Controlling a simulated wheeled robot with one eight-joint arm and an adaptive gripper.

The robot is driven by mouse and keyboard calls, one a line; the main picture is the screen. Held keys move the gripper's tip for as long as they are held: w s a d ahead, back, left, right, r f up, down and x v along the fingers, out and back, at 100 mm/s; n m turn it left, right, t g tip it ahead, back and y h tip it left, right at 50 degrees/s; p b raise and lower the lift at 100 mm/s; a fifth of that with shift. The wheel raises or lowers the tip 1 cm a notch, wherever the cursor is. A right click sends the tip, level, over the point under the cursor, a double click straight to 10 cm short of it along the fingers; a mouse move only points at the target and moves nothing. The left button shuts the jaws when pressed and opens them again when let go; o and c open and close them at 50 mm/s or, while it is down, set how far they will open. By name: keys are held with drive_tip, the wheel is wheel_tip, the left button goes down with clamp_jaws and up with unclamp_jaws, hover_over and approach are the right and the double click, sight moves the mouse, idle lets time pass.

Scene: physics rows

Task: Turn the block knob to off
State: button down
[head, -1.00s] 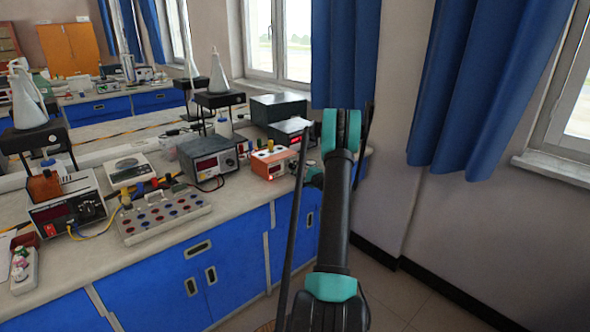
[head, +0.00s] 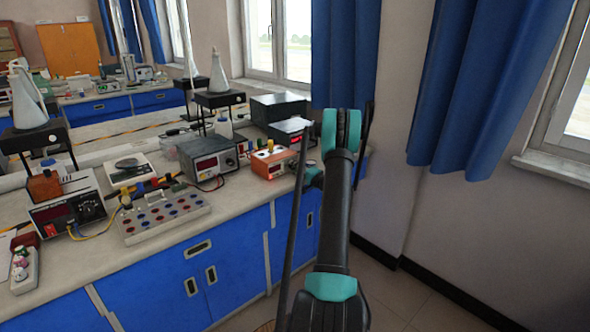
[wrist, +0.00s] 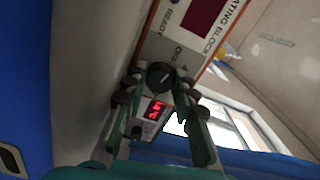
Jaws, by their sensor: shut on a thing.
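In the head view the heating block (head: 270,162) is the orange and white box at the right end of the bench. The knob is too small to make out there.
A grey power supply (head: 208,160) stands left of the block, and a dark instrument with a red display (head: 291,132) stands behind it. A socket board (head: 165,213) lies further left. Blue curtains (head: 345,55) hang close behind my arm.

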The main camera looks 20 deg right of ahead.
drive_tip(key=shift+f, duration=0.1)
drive_tip(key=c, duration=1.2)
unclamp_jaws()
